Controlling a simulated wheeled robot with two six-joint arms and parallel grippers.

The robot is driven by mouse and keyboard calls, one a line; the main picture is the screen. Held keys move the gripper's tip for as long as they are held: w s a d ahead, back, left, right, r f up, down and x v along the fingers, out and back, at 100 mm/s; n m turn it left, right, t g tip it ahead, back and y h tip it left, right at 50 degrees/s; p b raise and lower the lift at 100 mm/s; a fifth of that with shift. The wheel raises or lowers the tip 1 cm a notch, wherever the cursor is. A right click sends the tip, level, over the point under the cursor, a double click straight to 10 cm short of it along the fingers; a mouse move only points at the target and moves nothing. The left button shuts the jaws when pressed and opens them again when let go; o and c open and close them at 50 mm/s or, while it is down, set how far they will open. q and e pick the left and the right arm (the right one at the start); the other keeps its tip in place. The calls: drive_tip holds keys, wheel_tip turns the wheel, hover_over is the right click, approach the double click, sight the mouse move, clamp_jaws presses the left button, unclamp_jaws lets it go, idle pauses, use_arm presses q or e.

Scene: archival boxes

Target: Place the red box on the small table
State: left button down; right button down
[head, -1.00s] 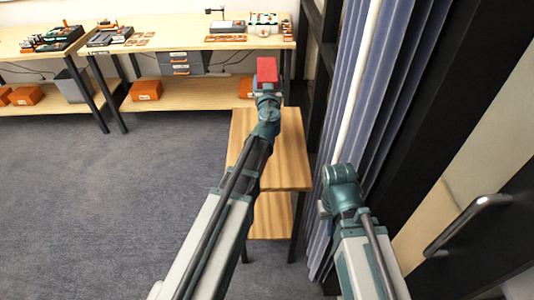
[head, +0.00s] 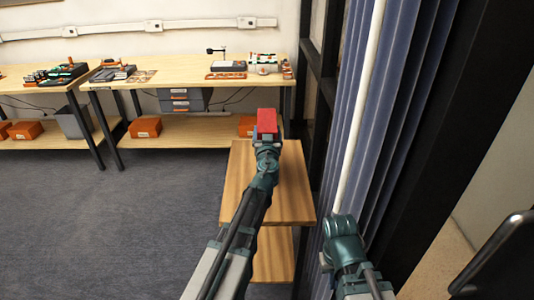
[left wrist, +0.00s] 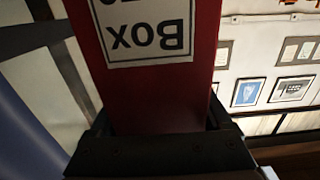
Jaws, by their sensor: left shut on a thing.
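The red box (head: 267,121) is held at the end of my left arm. My left gripper (head: 267,143) is shut on it. The left wrist view shows the box (left wrist: 160,95) close up between the dark fingers, with a white label reading "Box" upside down. The small table (head: 235,195) has a light wood top and a lower shelf. In the head view the gripper overlaps the table's far part, and the box shows around its far edge; the box's height above the top is hard to tell. My right arm is at the lower right, its fingers hidden.
The small table's visible top is bare apart from my arm crossing in front. A long workbench (head: 180,74) with tools and orange boxes (head: 145,127) stands behind. Blue vertical slats (head: 355,150) and a dark frame (head: 425,150) rise close on the right. Grey floor lies open at left.

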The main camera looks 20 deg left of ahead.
use_arm(q)
drive_tip(key=shift+f+b, duration=1.95)
drive_tip(key=shift+f, duration=0.45)
drive_tip(key=shift+f, duration=0.2)
unclamp_jaws()
drive_tip(key=shift+r, duration=0.1)
drive_tip(key=v, duration=1.2)
drive_tip(key=shift+r, duration=0.2)
